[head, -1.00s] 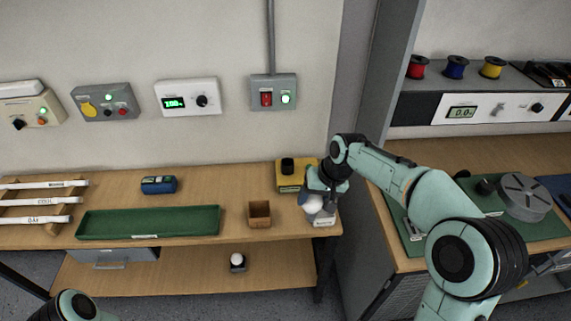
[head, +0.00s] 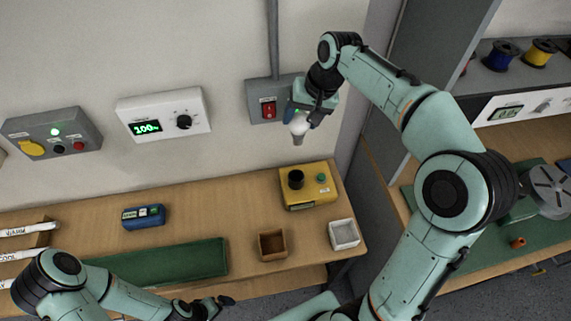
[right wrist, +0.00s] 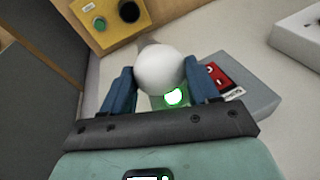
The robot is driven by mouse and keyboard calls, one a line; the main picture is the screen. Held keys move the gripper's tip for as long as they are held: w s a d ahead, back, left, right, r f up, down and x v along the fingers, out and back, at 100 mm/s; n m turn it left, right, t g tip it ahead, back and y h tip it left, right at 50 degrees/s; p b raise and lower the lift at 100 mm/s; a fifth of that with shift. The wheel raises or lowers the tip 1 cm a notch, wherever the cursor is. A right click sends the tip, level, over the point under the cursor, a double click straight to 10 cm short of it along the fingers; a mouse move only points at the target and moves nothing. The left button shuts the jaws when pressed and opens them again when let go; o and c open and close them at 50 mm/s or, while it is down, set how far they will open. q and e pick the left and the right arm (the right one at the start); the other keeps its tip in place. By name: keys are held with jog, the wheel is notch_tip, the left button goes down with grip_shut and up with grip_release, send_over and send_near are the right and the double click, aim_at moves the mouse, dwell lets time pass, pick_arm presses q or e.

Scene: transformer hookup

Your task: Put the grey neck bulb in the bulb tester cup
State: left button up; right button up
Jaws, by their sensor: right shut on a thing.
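My right gripper (head: 305,112) is shut on the grey neck bulb (head: 299,124), a white globe with its grey neck pointing down. It hangs well above the bench, in front of the wall. In the right wrist view the globe (right wrist: 158,67) sits between the blue fingers (right wrist: 160,92), hiding most of its neck. The bulb tester (head: 312,194) is a yellow box on the bench below the bulb, with a black cup (head: 296,178) and a green button. The cup also shows in the right wrist view (right wrist: 129,11). My left gripper (head: 212,306) is low at the bench front; its jaw gap is unclear.
A white tray (head: 344,234) and a wooden box (head: 272,245) stand in front of the tester. A green tray (head: 170,262) and blue meter (head: 144,216) lie left. A switch box (head: 262,103) is on the wall close behind the bulb. A grey cabinet side borders the right.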

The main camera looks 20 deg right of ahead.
aim_at(302, 139)
jog(key=shift+f, duration=0.3)
jog(key=f, duration=0.3)
jog(key=s+f+b, duration=0.1)
jog(key=f, duration=0.1)
jog(key=shift+f, duration=0.3)
pick_arm(q)
jog(key=shift+s+f+b, duration=0.2)
jog(key=shift+s+f, duration=0.4)
jog(key=shift+s, duration=0.2)
jog(key=shift+s+f+b, duration=0.2)
jog(key=shift+s+f, duration=0.4)
jog(key=shift+s, duration=0.2)
pick_arm(e)
jog(key=shift+w+f, duration=0.15)
jog(key=shift+f, duration=3.3)
jog(key=shift+w+f, duration=0.1)
jog(key=shift+f, duration=3.3)
jog(key=shift+f, duration=0.2)
pick_arm(q)
jog(key=shift+s+f, duration=0.15)
pick_arm(e)
jog(key=o, duration=1.1)
jog(key=shift+c, duration=0.2)
jog(key=shift+r, duration=0.15)
